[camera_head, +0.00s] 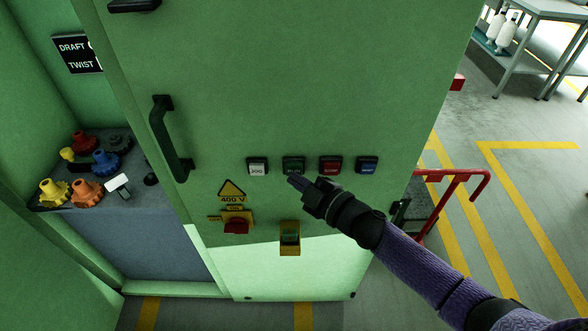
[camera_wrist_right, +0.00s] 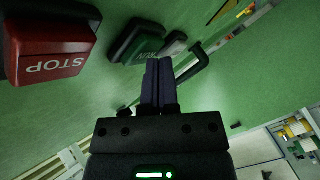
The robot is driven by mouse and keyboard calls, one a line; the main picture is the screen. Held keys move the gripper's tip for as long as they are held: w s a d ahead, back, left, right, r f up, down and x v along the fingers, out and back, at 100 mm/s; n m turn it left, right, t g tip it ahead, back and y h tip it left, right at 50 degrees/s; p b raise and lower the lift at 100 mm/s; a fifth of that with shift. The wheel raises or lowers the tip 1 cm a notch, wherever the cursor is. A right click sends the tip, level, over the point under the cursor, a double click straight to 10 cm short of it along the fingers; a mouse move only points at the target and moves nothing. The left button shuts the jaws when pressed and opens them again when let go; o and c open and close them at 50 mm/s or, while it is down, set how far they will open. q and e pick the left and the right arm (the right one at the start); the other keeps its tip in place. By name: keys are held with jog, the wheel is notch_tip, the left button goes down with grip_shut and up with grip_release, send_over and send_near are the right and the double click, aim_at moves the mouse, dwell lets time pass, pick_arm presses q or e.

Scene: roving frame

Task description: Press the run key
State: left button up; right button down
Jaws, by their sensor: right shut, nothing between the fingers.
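The green run key (camera_head: 293,164) sits in a row on the green cabinet door, between the white JOG key (camera_head: 257,166) and the red STOP key (camera_head: 330,165). My right gripper (camera_head: 293,180) is shut and empty, its fingertips just below the run key in the head view. In the right wrist view the run key (camera_wrist_right: 138,42) shows close to the tips of my shut fingers (camera_wrist_right: 159,64), and the STOP key (camera_wrist_right: 48,52) is at the upper left. I cannot tell whether the fingertips touch the run key. My left gripper is not in view.
A blue key (camera_head: 367,165) ends the row. Below are a red switch on a yellow plate (camera_head: 236,223) and a yellow-framed box (camera_head: 290,238). A black door handle (camera_head: 170,138) stands out at left. A red rail (camera_head: 455,176) is at right.

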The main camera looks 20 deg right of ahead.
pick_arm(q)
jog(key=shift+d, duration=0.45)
pick_arm(e)
jog(key=shift+w, duration=0.3)
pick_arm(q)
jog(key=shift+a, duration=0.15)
pick_arm(e)
jog(key=shift+s, duration=0.1)
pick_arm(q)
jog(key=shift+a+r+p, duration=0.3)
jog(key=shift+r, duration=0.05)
pick_arm(e)
jog(key=shift+s+a, duration=0.15)
jog(key=shift+s, duration=0.55)
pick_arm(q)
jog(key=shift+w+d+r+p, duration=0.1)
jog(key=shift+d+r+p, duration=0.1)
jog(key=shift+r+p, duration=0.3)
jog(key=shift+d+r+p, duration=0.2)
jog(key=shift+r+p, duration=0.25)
pick_arm(e)
jog(key=s, duration=0.2)
jog(key=s+a, duration=0.1)
jog(key=s, duration=0.1)
jog(key=shift+s+a, duration=0.2)
jog(key=shift+s, duration=0.2)
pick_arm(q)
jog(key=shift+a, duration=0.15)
